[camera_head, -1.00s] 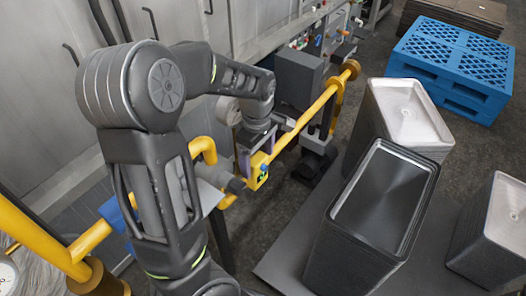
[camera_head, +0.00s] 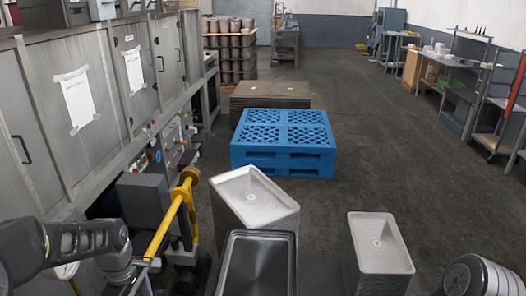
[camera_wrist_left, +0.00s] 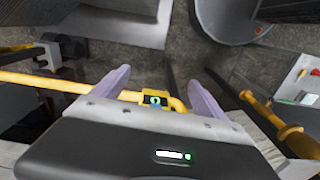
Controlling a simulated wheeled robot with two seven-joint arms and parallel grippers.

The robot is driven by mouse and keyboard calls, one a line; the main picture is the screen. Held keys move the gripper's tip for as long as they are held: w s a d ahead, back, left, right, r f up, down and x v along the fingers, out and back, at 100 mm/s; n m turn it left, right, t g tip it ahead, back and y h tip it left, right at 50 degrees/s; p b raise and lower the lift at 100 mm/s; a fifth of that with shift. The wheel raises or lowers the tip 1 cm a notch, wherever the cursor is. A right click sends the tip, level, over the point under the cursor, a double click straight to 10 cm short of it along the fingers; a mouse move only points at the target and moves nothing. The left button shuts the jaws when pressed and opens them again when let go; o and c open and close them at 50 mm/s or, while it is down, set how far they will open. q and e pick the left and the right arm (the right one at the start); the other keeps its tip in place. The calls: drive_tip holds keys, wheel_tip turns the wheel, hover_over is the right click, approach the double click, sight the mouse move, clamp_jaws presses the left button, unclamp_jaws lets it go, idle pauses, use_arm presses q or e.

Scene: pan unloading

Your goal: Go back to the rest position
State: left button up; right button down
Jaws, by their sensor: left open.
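My left arm (camera_head: 85,238) comes in at the lower left of the head view, beside the yellow bar. Its hand is mostly cut off by the bottom edge there. In the left wrist view, my left gripper (camera_wrist_left: 160,90) has its two purple fingers spread apart. No held object shows between them; a yellow fitting with a dark face (camera_wrist_left: 156,99) appears in the gap, and I cannot tell how far beyond the fingers it is. Part of my right arm (camera_head: 482,276) shows at the lower right; its gripper is out of view.
A yellow bar (camera_head: 164,231) juts out near my left arm, in front of grey machine cabinets (camera_head: 60,130). Stacks of pans (camera_head: 255,195) (camera_head: 258,262) (camera_head: 380,243) stand ahead. A blue pallet (camera_head: 283,160) lies behind them. Open floor (camera_head: 385,160) extends to the right and back.

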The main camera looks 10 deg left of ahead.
use_arm(q)
drive_tip(key=s+d+f+m+h, duration=0.1)
drive_tip(key=s+d+f+m, duration=0.25)
drive_tip(key=d+f, duration=0.5)
drive_tip(key=s+d+f+m+h, duration=0.1)
drive_tip(key=s+d+f+m, duration=0.3)
drive_tip(key=f, duration=0.8)
drive_tip(key=s+d+f+m+h, duration=0.1)
drive_tip(key=s+d+f+m, duration=0.2)
drive_tip(key=s+d, duration=0.3)
drive_tip(key=s+d+f+m+h, duration=0.1)
drive_tip(key=s+d+f+m, duration=0.35)
drive_tip(key=d, duration=0.25)
drive_tip(key=shift+m+t, duration=0.3)
drive_tip(key=shift+m, duration=0.1)
drive_tip(key=shift+w+d+r, duration=0.55)
drive_tip(key=shift+w+r, duration=0.2)
drive_tip(key=shift+w+d+r, duration=0.5)
drive_tip(key=shift+w+r, duration=0.2)
drive_tip(key=shift+w, duration=0.05)
